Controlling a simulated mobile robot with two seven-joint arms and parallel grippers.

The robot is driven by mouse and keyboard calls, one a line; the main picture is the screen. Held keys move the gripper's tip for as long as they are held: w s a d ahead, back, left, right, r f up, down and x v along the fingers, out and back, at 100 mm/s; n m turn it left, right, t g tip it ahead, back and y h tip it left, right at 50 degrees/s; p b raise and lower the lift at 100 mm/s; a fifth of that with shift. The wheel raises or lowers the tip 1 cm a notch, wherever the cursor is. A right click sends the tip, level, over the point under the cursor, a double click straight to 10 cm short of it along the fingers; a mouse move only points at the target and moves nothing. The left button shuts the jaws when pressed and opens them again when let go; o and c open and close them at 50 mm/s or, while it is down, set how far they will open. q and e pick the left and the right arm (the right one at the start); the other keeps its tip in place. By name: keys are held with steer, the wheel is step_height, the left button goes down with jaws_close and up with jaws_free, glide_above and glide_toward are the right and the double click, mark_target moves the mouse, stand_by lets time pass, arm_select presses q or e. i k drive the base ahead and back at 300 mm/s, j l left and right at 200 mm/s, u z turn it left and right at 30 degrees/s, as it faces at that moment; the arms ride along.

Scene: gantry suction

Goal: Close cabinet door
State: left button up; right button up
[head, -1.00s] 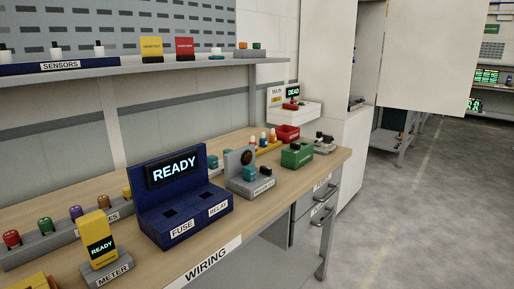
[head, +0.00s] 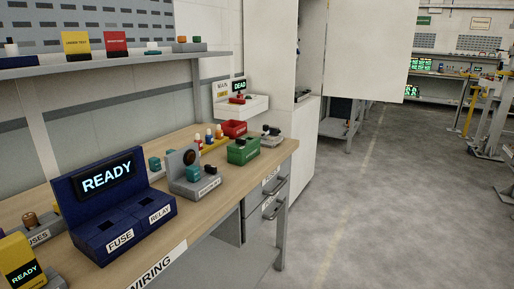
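A tall white cabinet (head: 300,150) stands past the far end of the workbench in the head view. Its upper door (head: 368,50) is a wide white panel that stands swung open, reaching out to the right over the floor. A dark opening with some items shows between the cabinet body and the door. The door's top edge is cut off by the frame, and no handle can be made out on it. Neither my left nor my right gripper shows in the head view.
A wooden workbench (head: 215,185) runs along the left, with a blue READY fixture (head: 107,183), a green box (head: 243,150) and drawers with protruding handles (head: 274,208). Open grey floor (head: 400,210) lies to the right. Yellow-and-grey equipment (head: 490,120) stands at the far right.

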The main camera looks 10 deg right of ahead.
mark_target(369, 43)
steer(key=i+l+z, duration=0.8)
steer(key=i+z, duration=0.35)
steer(key=i, duration=0.25)
steer(key=i+z, duration=0.3)
steer(key=i, duration=3.2)
steer(key=i+z, duration=0.25)
steer(key=i, duration=0.25)
steer(key=i+j+z, duration=0.3)
steer(key=i, duration=0.2)
steer(key=i+l+u, duration=0.1)
steer(key=i, duration=0.45)
steer(key=i+l+u, duration=0.15)
steer(key=i+l, duration=0.15)
steer(key=i, duration=0.2)
steer(key=i+u, duration=0.15)
steer(key=u, duration=0.2)
steer(key=i+l+u, duration=0.15)
steer(key=u, duration=0.15)
steer(key=i+l+u, duration=0.15)
steer(key=u, duration=0.2)
